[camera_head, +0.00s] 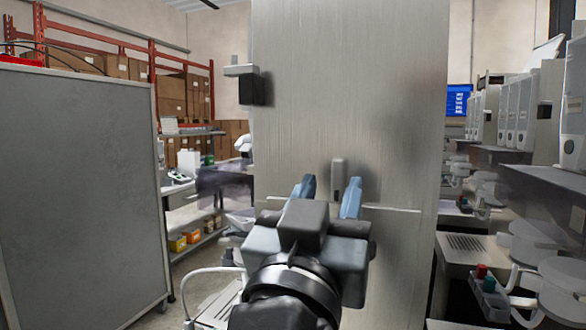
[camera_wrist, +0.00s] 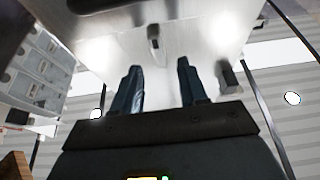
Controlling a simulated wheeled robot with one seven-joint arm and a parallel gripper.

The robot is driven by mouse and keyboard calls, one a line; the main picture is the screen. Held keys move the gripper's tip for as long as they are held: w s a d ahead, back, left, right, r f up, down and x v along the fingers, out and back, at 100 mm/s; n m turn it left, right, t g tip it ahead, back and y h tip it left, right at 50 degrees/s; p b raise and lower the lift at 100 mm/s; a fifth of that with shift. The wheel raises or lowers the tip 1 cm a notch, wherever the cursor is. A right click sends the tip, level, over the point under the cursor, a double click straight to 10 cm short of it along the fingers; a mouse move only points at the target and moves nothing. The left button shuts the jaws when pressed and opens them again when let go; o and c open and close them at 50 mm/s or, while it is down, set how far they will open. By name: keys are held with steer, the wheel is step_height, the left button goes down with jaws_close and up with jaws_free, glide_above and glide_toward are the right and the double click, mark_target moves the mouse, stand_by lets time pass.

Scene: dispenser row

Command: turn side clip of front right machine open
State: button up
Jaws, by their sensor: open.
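The machine's tall brushed-metal side panel (camera_head: 350,90) fills the middle of the head view. A small grey upright clip (camera_head: 339,175) sits on it, just above a horizontal seam. My gripper (camera_head: 329,191) is open and empty, with blue fingers pointing at the panel. In the head view the clip shows between the fingertips, nearer the right one. In the wrist view the clip (camera_wrist: 154,38) lies ahead of my open gripper (camera_wrist: 159,65), apart from both fingers. My gripper hides part of the lower panel.
A bracket with a dark block (camera_head: 250,82) juts from the panel's left edge. A large grey cabinet (camera_head: 75,190) stands at left. More dispensers and trays (camera_head: 490,260) line the right. Shelves with boxes (camera_head: 180,95) are behind.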

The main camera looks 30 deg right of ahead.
mark_target(337, 174)
steer(key=shift+p+x, duration=0.45)
steer(key=shift+x, duration=1.25)
jaws_close()
